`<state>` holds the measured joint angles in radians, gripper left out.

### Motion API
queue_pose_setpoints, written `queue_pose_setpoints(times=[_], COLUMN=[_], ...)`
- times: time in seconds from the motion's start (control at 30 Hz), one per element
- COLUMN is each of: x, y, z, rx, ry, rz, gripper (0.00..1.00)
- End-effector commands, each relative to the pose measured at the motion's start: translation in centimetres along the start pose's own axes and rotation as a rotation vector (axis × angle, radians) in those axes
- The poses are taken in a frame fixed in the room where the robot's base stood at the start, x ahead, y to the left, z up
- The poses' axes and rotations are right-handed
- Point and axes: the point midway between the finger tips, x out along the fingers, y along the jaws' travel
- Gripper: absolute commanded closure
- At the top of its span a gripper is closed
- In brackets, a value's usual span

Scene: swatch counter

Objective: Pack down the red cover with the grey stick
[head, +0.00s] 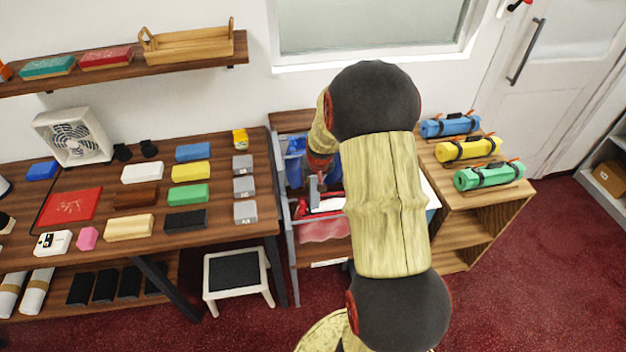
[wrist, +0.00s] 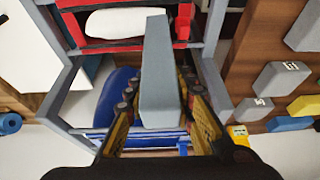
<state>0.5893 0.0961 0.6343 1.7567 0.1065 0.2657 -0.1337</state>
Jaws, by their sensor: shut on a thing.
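My gripper (head: 317,176) hangs over the grey rack between the table and the right-hand cabinet. In the wrist view my gripper (wrist: 157,100) is shut on the grey stick (wrist: 160,72), with a finger on each side. The stick's far end overlaps a red-rimmed bin (wrist: 84,46) holding a white piece (wrist: 122,22); I cannot tell whether it touches. In the head view a red bin (head: 300,213) sits in the rack under my gripper, partly hidden by my arm. A flat red piece (head: 70,207) with gold marks lies on the table. I cannot tell which is the red cover.
A blue bin (head: 295,168) sits behind in the rack. Several coloured blocks and grey boxes (head: 245,212) lie on the table at left. Rolled mats (head: 489,176) lie on the cabinet (head: 515,193) at right. A stool (head: 236,274) stands on the floor in front.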

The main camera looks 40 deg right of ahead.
Motion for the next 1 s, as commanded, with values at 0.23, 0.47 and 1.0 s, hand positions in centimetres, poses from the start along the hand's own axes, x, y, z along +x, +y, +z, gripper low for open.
queue_pose_setpoints(times=[0.23, 0.47, 1.0], x=[1.1, 1.9, 4.0], y=[0.0, 0.0, 0.1], z=[0.4, 0.8, 1.6], rx=[0.000, 0.000, 0.000], ry=[0.001, 0.001, 0.001], rz=[0.000, 0.000, 0.000], gripper=[0.95, 0.95, 0.95])
